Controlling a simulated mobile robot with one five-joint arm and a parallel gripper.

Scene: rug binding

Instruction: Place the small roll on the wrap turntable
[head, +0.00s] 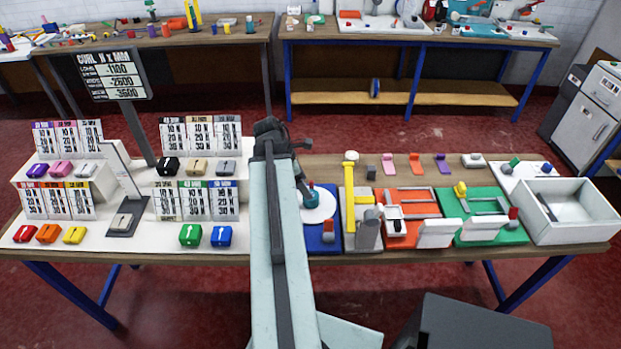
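The wrap turntable appears to be the white round disc (320,214) on a blue base (323,242), near the middle of the long front table in the head view. My gripper (304,186) seems to be the dark part reaching down from my arm's end, close beside the teal piece. My arm hides its left side. Whether the fingers are open, shut or touching anything is not clear.
To the right stand a grey machine with a yellow post (350,205), an orange station (412,196), a green station (487,203) and a white open bin (570,212). A black sign (115,76) rises behind.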

